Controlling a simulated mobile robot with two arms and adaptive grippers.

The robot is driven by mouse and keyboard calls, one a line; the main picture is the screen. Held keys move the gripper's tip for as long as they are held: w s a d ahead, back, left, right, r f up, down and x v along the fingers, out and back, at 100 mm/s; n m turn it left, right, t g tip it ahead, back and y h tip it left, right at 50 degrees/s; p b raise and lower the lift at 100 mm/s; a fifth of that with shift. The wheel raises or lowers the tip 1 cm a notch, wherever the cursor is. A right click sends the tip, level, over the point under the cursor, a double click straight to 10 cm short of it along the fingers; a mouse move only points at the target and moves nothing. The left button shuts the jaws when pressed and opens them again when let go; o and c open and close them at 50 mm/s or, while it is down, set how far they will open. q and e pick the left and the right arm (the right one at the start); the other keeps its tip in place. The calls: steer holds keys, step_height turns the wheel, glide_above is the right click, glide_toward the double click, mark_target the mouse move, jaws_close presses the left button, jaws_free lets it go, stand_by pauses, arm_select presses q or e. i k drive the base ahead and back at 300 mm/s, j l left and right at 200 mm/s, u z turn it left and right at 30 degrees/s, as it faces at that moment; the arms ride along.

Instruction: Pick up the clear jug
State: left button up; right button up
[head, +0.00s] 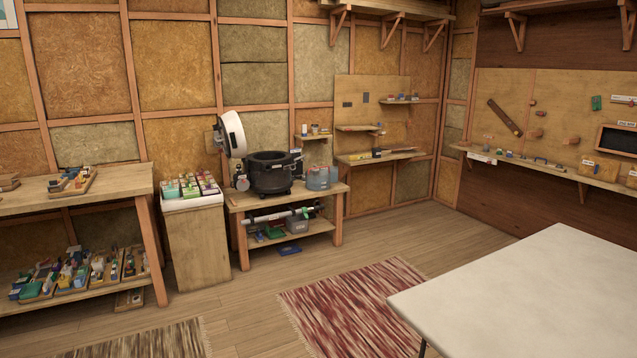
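A small clear, rounded vessel (242,183), which looks like the clear jug, stands at the left end of a low wooden table (300,198) by the back wall. It is small in view, so its details are hard to tell. Pale blue see-through containers (318,180) stand at the right end of the same table. A large dark round pot (268,175) sits between them, with a raised white lid (232,133) behind at left. Neither of my grippers is in view.
A workbench (110,183) is at far left. A white table (540,290) fills the front right. A red rug (350,308) lies on open floor.

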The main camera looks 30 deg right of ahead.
mark_target(333, 170)
steer(key=i+l+z, duration=0.15)
steer(key=i+l, duration=0.25)
steer(key=i+l+z, duration=0.1)
steer(key=i+l, duration=0.25)
steer(key=i, duration=0.2)
steer(key=i+l+z, duration=0.15)
steer(key=i+l, duration=0.15)
steer(key=i, duration=0.2)
steer(key=i+z, duration=0.1)
steer(key=i, duration=0.4)
steer(key=i+j+z, duration=0.15)
steer(key=i, duration=0.3)
steer(key=i+j+z, duration=0.1)
steer(key=i, duration=0.35)
steer(key=i+j+z, duration=0.1)
steer(key=i, duration=0.4)
steer(key=i+l+z, duration=0.25)
steer(key=i+z, duration=0.7)
steer(key=i+j+z, duration=0.15)
steer(key=i+z, duration=0.3)
steer(key=i, duration=0.15)
steer(key=i+l+u, duration=0.15)
steer(key=i+u, duration=0.25)
steer(key=i, duration=0.2)
steer(key=i+l+u, duration=0.4)
steer(key=i, duration=0.15)
steer(key=i+l+u, duration=0.4)
steer(key=i, duration=0.1)
